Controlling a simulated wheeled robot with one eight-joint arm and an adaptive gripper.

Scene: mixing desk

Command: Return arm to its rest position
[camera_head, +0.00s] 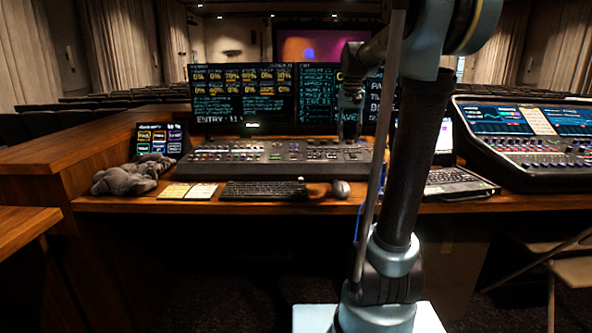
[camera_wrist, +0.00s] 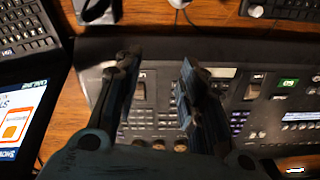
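My gripper (camera_head: 350,128) hangs in front of the monitors, over the back part of the long mixing console (camera_head: 270,157). It also shows in the wrist view (camera_wrist: 158,72), with its two fingers apart and nothing held between them. Below the fingers, the console's buttons and faders (camera_wrist: 145,115) fill the middle of the wrist view. My arm stands extended across the right-centre of the head view and hides part of the desk and a monitor.
On the desk are a grey plush toy (camera_head: 130,175), a tablet (camera_head: 160,140), yellowish notes (camera_head: 188,191), a keyboard (camera_head: 262,190), a mouse (camera_head: 341,189) and a laptop (camera_head: 455,183). Monitors (camera_head: 243,95) stand behind the console. A second console (camera_head: 530,145) is at right.

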